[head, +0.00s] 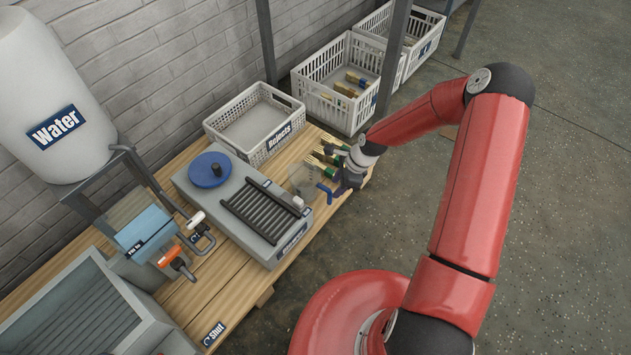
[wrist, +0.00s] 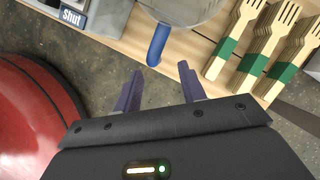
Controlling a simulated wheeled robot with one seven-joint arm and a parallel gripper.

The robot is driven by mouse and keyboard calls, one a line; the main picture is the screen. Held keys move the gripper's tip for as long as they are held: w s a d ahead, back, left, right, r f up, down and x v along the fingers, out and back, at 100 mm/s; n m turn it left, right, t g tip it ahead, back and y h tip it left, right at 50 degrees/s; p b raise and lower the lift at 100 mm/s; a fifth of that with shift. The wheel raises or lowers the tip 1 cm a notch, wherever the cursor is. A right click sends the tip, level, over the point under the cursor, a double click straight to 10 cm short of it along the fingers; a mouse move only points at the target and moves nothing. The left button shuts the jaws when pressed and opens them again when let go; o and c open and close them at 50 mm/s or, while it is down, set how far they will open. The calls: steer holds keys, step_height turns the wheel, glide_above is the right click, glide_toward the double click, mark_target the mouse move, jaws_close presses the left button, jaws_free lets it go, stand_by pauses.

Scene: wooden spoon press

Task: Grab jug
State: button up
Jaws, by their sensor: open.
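The jug (head: 302,177) is clear, with a blue handle, and stands near the right end of the wooden table in the head view. In the wrist view the jug (wrist: 190,9) shows only in part at the top edge, with its blue handle (wrist: 158,46) pointing down toward my gripper. My gripper (wrist: 157,78) is open, its two purple fingers apart and empty. The handle's end lies just ahead of the fingertips, roughly centred between them; I see no contact. In the head view my gripper (head: 335,196) is at the handle side of the jug, and the arm partly hides it.
The Rejects crate (head: 256,125) is behind. The table edge (wrist: 128,45) runs beneath the handle, with open floor beyond.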

mark_target(329, 199)
steer(key=x, duration=0.5)
steer(key=s+b+x, duration=0.1)
steer(key=x, duration=0.2)
steer(key=shift+d+f, duration=0.1)
steer(key=shift+d, duration=0.15)
steer(key=shift+c, duration=0.2)
jaws_close()
